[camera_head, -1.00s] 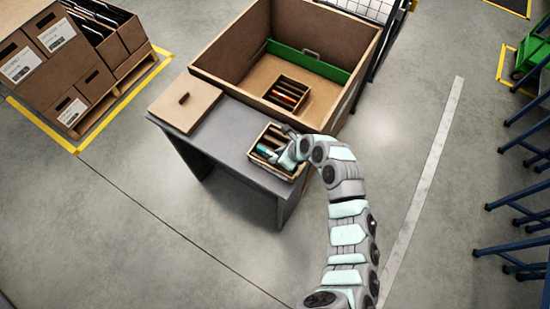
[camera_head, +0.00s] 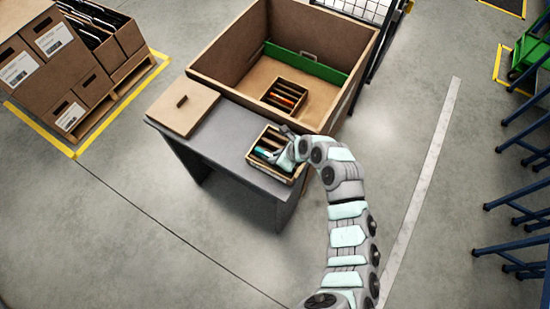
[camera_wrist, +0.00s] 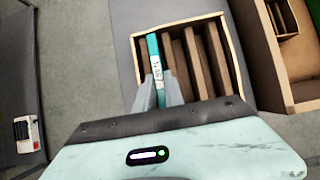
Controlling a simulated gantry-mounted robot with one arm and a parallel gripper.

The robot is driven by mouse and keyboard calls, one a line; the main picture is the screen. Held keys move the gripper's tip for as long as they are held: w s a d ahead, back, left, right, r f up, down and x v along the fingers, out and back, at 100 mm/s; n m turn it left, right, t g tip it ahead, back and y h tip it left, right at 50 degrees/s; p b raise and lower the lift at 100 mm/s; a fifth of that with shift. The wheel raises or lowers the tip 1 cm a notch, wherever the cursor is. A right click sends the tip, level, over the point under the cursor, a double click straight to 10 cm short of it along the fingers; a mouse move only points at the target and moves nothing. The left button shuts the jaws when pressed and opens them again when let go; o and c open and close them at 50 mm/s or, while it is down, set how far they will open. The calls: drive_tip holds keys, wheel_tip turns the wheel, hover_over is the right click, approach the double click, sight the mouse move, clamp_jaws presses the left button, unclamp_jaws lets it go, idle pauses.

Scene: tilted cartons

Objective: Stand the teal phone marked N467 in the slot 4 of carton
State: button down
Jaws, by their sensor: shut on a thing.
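The teal phone (camera_wrist: 155,62) stands on edge with a white label turned sideways; its small print is hard to read. My gripper (camera_wrist: 162,92) is shut on it, one finger on each side. The phone is at the left part of the open carton (camera_wrist: 228,47), close to the left wall in the wrist view. Its lower end is hidden, so I cannot tell how deep it sits. Brown dividers (camera_wrist: 194,62) run parallel to it, and the slots to its right look empty. In the head view my gripper (camera_head: 283,150) is over the same carton (camera_head: 272,176), with a teal edge showing.
The carton stands on a grey table (camera_head: 228,150) with a brown lid (camera_head: 184,105) at its left. Behind is a large brown box (camera_head: 225,50) with a green strip (camera_head: 305,62) and a smaller carton (camera_head: 300,84) holding orange items. Its walls rise close to the table.

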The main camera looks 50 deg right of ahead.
wheel_tip(320, 180, up, 9)
drive_tip(key=shift+r+p, duration=0.2)
drive_tip(key=shift+p, duration=0.1)
drive_tip(key=shift+f, duration=0.15)
wheel_tip(320, 180, down, 10)
drive_tip(key=shift+r+b, duration=0.1)
drive_tip(key=shift+b, duration=0.25)
drive_tip(key=shift+v, duration=1.75)
drive_tip(key=shift+r, duration=0.1)
drive_tip(key=shift+w, duration=0.1)
